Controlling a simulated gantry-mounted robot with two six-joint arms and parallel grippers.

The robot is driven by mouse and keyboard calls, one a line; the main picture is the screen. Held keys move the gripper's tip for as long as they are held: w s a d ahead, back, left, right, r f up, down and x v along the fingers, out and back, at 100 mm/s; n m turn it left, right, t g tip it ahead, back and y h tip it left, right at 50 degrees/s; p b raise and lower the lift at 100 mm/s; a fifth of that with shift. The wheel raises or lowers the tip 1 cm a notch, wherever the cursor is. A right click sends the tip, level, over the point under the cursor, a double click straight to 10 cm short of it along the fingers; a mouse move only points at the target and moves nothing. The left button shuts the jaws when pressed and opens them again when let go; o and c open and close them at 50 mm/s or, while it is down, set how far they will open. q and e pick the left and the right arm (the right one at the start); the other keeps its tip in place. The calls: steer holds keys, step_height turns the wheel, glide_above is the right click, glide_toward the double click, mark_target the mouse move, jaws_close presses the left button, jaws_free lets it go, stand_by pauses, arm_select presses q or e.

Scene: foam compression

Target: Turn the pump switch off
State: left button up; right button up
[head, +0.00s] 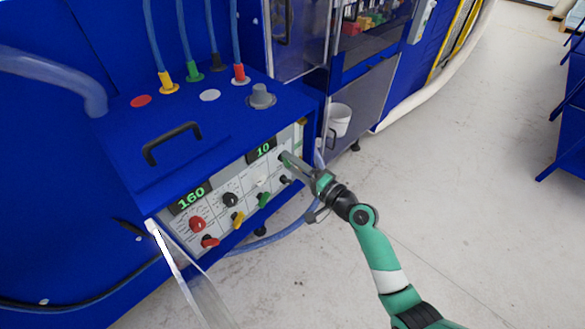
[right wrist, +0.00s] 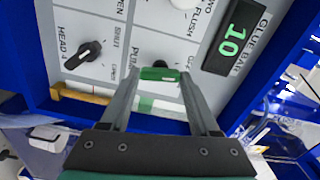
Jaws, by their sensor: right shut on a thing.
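The control panel (head: 215,205) is a pale plate on the front of a blue machine. My right gripper (head: 287,160) reaches its upper right part, just right of the green "10" display (head: 263,149). In the right wrist view its two fingers (right wrist: 160,82) close in on a small dark knob (right wrist: 160,65) beside a label starting "PU", which I take for the pump switch. The fingers and a green piece between the tips hide most of the knob and the label, so its setting cannot be read. My left gripper is not in view.
Other knobs sit close by: a black one marked "HEAD 4" (right wrist: 85,54), a white one (right wrist: 183,3), a green one (head: 264,200) and a red one (head: 197,224). A blue hose (head: 270,238) hangs below the panel. The floor (head: 450,200) to the right is clear.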

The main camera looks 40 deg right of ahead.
steer(key=shift+n+b, duration=1)
steer(key=shift+n, duration=1)
steer(key=o, duration=1.4)
steer(key=shift+c, duration=0.2)
steer(key=shift+s, duration=0.1)
steer(key=s+p, duration=0.1)
steer(key=s, duration=1)
steer(key=shift+s+p, duration=0.25)
steer(key=shift+p, duration=0.05)
steer(key=shift+d, duration=0.1)
